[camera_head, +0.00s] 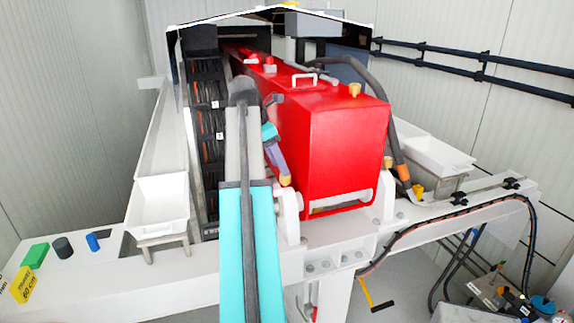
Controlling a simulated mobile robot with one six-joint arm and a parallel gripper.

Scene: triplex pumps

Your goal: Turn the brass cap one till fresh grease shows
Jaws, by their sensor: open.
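Several small brass-coloured caps show around the red pump housing (345,145). One cap (285,181) sits at its lower left front, one (387,162) at its right side, one (355,90) on top. Which one is cap one I cannot tell. My arm reaches up from the bottom middle, and its wrist part, teal and purple, comes down along the housing's left side. My gripper (281,172) is at its lower end, open, right by the lower left cap. The fingers are too small to tell whether they touch or surround it. No grease can be made out.
Another white tray (450,160) is at right. Black cables (430,222) hang along the right beam. Black rails (470,68) run along the right wall.

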